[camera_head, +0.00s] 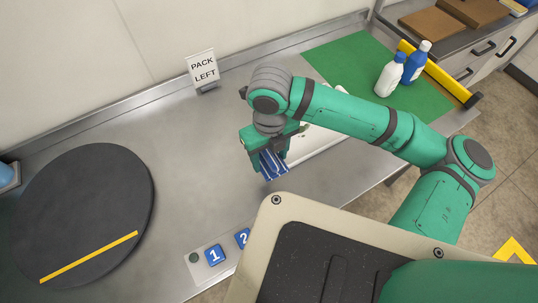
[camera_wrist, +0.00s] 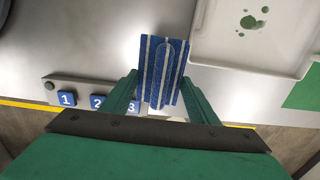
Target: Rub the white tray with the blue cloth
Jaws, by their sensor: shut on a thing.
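My gripper (camera_head: 268,158) is shut on the blue cloth (camera_head: 271,166), which has white stripes. In the wrist view the cloth (camera_wrist: 162,68) hangs between the two green fingers (camera_wrist: 160,95). The white tray (camera_head: 322,138) lies on the steel counter, mostly hidden behind my arm in the head view. In the wrist view the tray (camera_wrist: 205,40) is at the upper right, with several green spots on its surface. The cloth is to the left of the tray, and I see no overlap between them. Whether the cloth touches the counter I cannot tell.
A black round disc (camera_head: 85,205) with a yellow stripe lies at left. A "PACK LEFT" sign (camera_head: 203,70) stands at the back. Blue numbered buttons (camera_head: 215,255) sit at the front edge. A green mat (camera_head: 350,60) carries a white bottle (camera_head: 389,76) and a blue bottle (camera_head: 415,64).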

